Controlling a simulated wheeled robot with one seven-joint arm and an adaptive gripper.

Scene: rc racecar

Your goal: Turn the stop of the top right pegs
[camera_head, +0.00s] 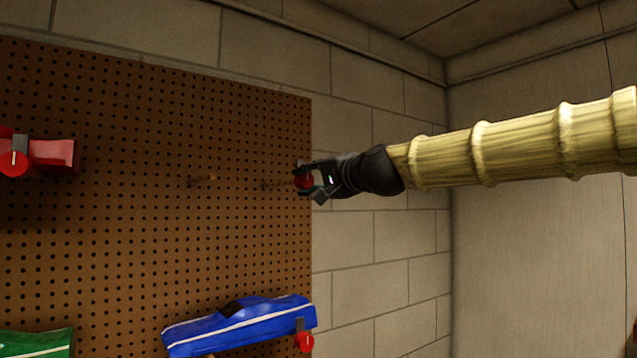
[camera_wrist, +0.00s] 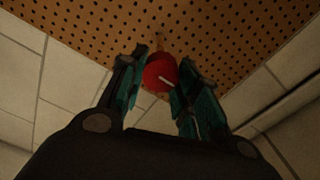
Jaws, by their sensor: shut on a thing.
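The top right pegs stick out of the brown pegboard (camera_head: 130,255). My gripper (camera_head: 308,181) reaches in from the right and is shut on this red stop. In the wrist view the red stop (camera_wrist: 160,73) sits between the two teal-lined fingers, with a white line slanting across its face. The fingertips partly hide the sides of the stop.
A blue car body (camera_head: 240,325) hangs below, with a red stop (camera_head: 304,342) at its right end. A red car body (camera_head: 52,155) with its stop (camera_head: 14,164) is at the left. A green one (camera_head: 36,344) is at lower left. The block wall (camera_head: 370,240) is clear.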

